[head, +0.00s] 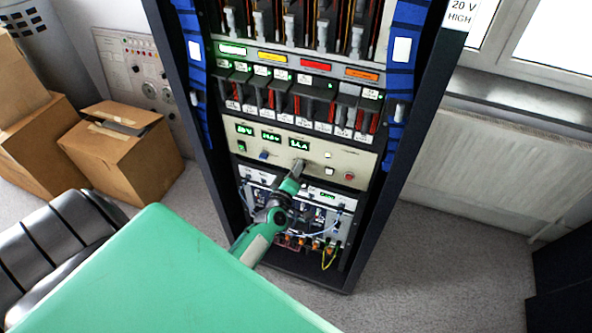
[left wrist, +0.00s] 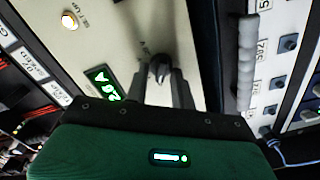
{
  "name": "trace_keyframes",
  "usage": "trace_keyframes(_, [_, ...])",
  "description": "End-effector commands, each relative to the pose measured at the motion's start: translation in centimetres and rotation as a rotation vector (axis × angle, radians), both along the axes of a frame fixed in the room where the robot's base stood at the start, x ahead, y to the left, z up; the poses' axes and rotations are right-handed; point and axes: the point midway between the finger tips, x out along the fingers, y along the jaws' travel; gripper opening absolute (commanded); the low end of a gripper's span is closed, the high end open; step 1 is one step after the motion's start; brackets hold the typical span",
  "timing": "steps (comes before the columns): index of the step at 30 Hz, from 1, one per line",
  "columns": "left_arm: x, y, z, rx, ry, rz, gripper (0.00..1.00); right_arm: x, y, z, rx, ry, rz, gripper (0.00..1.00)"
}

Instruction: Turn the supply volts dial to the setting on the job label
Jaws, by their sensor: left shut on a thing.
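The job label (head: 460,14) at the top right reads "20 V HIGH". The beige supply panel (head: 325,157) in the rack has three green displays; the first two seem to read volts, the third (head: 298,143) amps. My left gripper (head: 297,170) is at the panel below the third display. In the left wrist view its fingers (left wrist: 162,85) are shut on a dark dial (left wrist: 160,66), next to a green display (left wrist: 103,83) ending in "A". The dial's lettering is too small to read. A small blue knob (head: 263,155) sits left of the gripper. My right gripper is out of view.
A round button (left wrist: 69,20) marked "SET-UP" is near the held dial. A red button (head: 349,176) is right on the panel. Modules and cables fill the rack above and below.

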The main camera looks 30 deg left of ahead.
Motion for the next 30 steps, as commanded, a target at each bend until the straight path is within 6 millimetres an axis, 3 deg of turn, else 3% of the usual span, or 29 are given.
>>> trace_keyframes(1, [0.0,0.0,0.0,-0.001,0.001,0.0,0.31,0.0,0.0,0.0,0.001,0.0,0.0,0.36])
trace_keyframes(3, [0.0,0.0,0.0,0.0,0.001,0.0,0.44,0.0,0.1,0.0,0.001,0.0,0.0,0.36])
trace_keyframes(4, [0.0,0.0,0.0,0.0,0.001,0.0,0.47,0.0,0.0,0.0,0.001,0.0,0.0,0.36])
trace_keyframes(16, [-0.8,-0.2,-0.1,0.0,0.001,0.0,0.47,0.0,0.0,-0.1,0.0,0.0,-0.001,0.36])
trace_keyframes(30, [-8.9,-2.1,-0.3,0.001,0.003,0.001,0.47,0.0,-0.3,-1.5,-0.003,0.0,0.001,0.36])
